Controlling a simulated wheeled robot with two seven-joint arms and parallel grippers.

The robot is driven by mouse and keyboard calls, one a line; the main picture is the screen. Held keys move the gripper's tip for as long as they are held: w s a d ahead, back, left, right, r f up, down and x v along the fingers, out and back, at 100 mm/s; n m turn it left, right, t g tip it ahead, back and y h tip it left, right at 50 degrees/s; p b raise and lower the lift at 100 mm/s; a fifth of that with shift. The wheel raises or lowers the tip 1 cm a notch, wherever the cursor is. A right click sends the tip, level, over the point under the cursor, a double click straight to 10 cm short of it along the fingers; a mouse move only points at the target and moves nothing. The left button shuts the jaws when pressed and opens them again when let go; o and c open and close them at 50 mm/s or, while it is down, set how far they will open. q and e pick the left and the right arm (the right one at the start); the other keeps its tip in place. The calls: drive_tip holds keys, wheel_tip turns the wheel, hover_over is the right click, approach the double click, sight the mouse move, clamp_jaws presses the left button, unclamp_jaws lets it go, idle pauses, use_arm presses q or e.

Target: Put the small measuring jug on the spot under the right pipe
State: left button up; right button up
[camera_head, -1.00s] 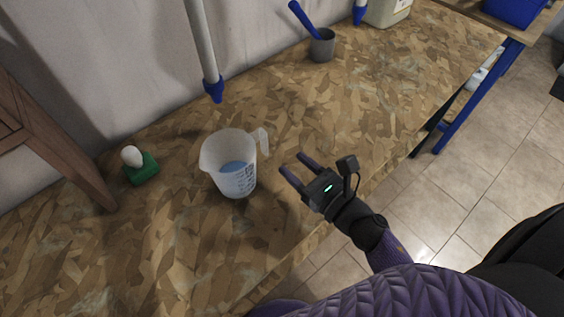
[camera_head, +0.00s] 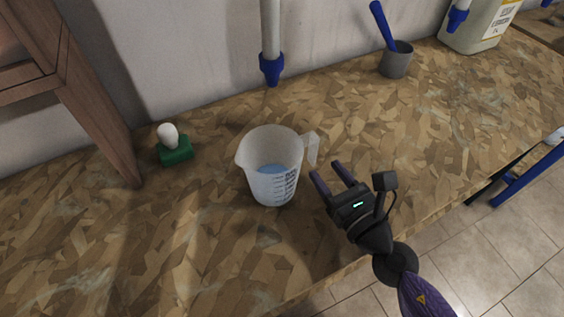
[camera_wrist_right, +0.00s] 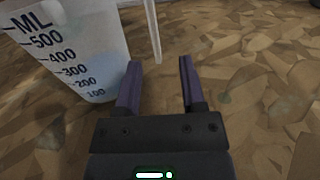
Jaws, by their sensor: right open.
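A translucent white measuring jug (camera_head: 262,165) stands upright on the wood-chip worktop, with blue showing low inside and a handle on its right. My right gripper (camera_head: 330,175) is open and empty just beside the handle, towards the worktop's front edge. In the right wrist view the jug (camera_wrist_right: 70,50) fills the upper left. Its handle (camera_wrist_right: 152,30) hangs between the lines of my fingers (camera_wrist_right: 160,78), beyond or near the tips. I cannot tell the exact gap. Blue-tipped pipes hang at the wall, one (camera_head: 271,40) behind the jug and another (camera_head: 458,18) further right. My left gripper is out of view.
A green block with a white knob (camera_head: 174,150) sits left of the jug by a wooden frame (camera_head: 95,100). A grey cup with a blue stick (camera_head: 396,60) and a pale canister (camera_head: 475,32) stand back right. The worktop between jug and cup is clear.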

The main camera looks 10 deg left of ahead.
sight(316, 158)
drive_tip(key=x, duration=0.5)
drive_tip(key=shift+a+r+p, duration=0.3)
drive_tip(key=shift+r+p, duration=0.05)
drive_tip(key=shift+p, duration=0.05)
clamp_jaws()
idle(0.9)
